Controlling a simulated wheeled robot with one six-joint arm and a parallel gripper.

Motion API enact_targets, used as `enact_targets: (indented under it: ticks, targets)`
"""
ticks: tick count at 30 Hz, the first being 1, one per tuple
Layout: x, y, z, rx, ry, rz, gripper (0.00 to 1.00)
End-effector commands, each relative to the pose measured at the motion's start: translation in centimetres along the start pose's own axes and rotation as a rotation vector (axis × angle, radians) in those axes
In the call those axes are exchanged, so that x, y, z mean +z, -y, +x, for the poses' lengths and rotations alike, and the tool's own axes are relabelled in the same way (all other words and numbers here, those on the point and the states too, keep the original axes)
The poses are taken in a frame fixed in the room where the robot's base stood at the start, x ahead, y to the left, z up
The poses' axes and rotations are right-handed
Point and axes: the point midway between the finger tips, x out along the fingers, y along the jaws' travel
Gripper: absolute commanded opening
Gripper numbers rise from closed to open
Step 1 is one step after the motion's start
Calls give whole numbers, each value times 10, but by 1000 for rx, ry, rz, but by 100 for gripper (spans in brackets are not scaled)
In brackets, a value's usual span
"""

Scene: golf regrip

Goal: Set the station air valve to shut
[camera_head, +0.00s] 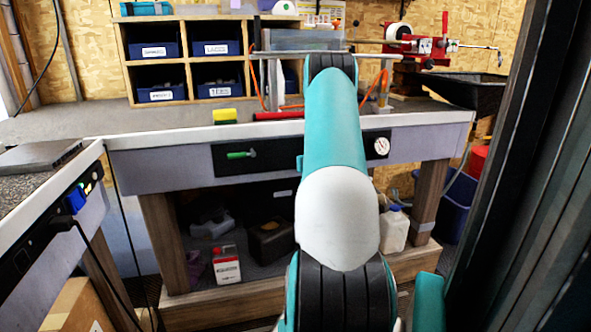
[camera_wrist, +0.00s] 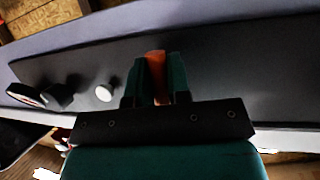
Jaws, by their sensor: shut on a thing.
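In the wrist view, my gripper (camera_wrist: 156,85) has its two dark green fingers closed on an orange handle (camera_wrist: 155,62) in front of a black panel (camera_wrist: 225,65). The handle points roughly up and down in that picture. Its base and any label are hidden by the fingers. In the head view, my arm covers the gripper and the orange handle. The black panel (camera_head: 288,153) on the bench front carries a green lever (camera_head: 241,155), lying about level, left of my arm, and a white dial gauge (camera_head: 382,146) to the right.
In the wrist view, a white round part (camera_wrist: 104,92), a black knob (camera_wrist: 60,95) and the gauge (camera_wrist: 26,95) sit left of my fingers. Containers, including a red-and-white one (camera_head: 226,264), stand under the bench. A dark upright frame (camera_head: 500,200) is close on the right.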

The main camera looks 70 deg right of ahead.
Motion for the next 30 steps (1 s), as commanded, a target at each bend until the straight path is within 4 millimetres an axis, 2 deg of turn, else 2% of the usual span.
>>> enact_targets:
  ticks: [6,17,18,20,30]
  targets:
    - [0,-7,1,16,-4,-23,0]
    - [0,-7,1,18,-6,-27,0]
    - [0,-7,1,18,-6,-28,27]
    - [0,-7,1,18,-6,-27,41]
    - [-1,-7,-2,17,-6,-25,42]
